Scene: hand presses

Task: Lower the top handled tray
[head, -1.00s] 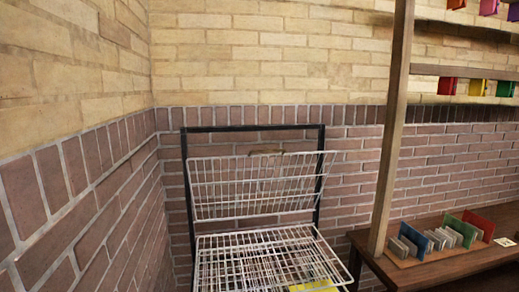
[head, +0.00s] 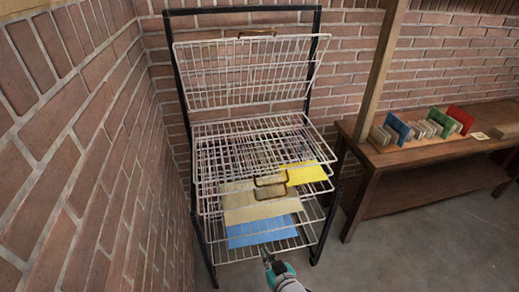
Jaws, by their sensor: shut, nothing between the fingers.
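The drying rack (head: 319,110) has a black frame and several white wire trays. The top handled tray (head: 245,75) is tilted up, standing nearly upright against the back of the frame. Its brown handle (head: 257,33) is at its upper edge. Below it, wire trays (head: 205,160) lie about flat in a stack, and another brown handle (head: 270,188) shows at the front of one. My gripper (head: 268,258) is shut and empty at the bottom of the head view, low in front of the rack and well below the raised tray.
Yellow (head: 303,173), tan (head: 245,207) and blue (head: 262,231) sheets lie on the lower trays. A brick wall (head: 100,130) runs close along the left. A wooden table (head: 420,155) with colored panels stands at right. Floor (head: 420,250) is clear at lower right.

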